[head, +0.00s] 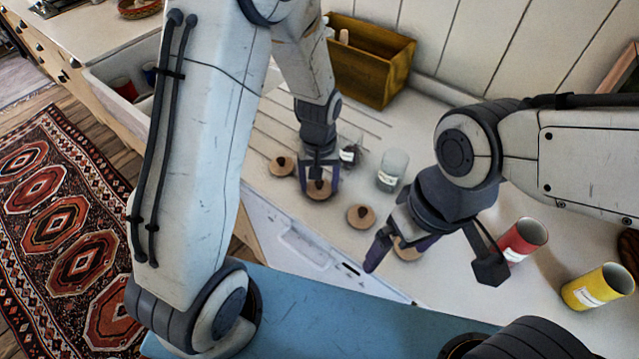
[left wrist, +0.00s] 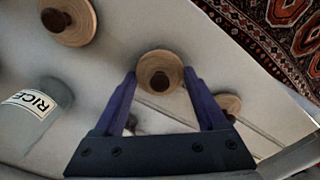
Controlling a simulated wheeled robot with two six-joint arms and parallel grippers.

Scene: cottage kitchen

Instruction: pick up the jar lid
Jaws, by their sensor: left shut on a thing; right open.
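Several round wooden jar lids with dark knobs lie in a row on the pale counter. My left gripper (head: 319,184) points down and is shut on one wooden lid (head: 319,194). In the left wrist view its two purple fingers are on either side of that lid (left wrist: 160,72). A second lid (head: 281,166) lies to its left and a third lid (head: 361,217) to its right. A fourth lid (head: 408,252) is partly hidden behind my right gripper (head: 428,262), which is open and empty. Whether the held lid is clear of the counter I cannot tell.
A red jar (head: 522,240) and a yellow jar (head: 598,287) stand at the right. A wooden box (head: 372,65) is against the wall. A sink (head: 120,75) is at the left.

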